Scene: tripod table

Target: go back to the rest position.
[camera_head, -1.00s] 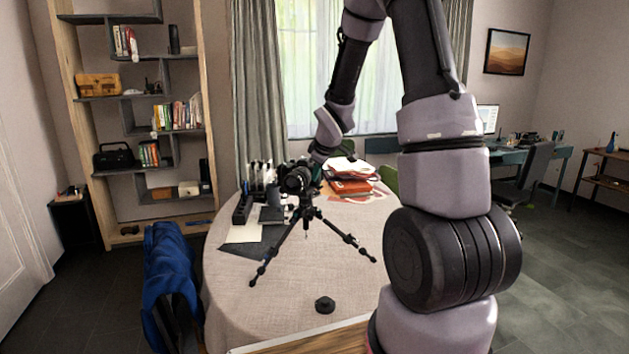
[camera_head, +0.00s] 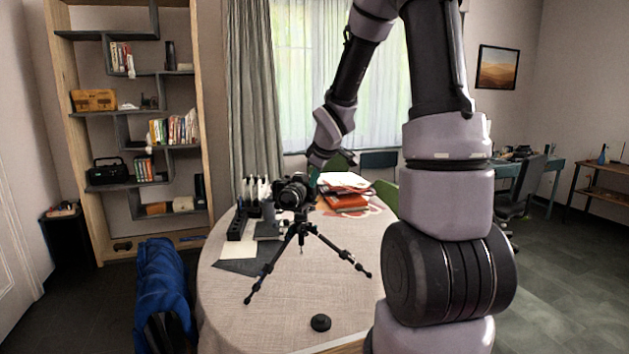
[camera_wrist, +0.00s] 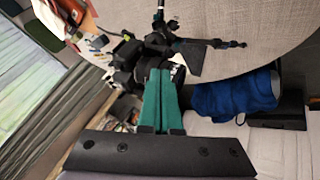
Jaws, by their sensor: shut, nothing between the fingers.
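My gripper (camera_head: 313,184) hangs at the end of my arm, just right of and partly behind the camera in the head view. In the wrist view its teal fingers (camera_wrist: 160,74) are together with nothing between them. A black camera (camera_head: 291,194) sits on a black tripod (camera_head: 302,230) that stands on the round table (camera_head: 330,290). In the wrist view the dark camera (camera_wrist: 125,66) is close to the fingertips; I cannot tell whether they touch. The tripod legs (camera_wrist: 215,43) spread over the cloth there.
A small black disc (camera_head: 320,322) lies near the table's front. Black holders (camera_head: 238,224) and papers are at the table's left, red books (camera_head: 345,203) behind. A blue bag (camera_head: 163,285) stands left of the table. A shelf (camera_head: 200,130) is at the back left.

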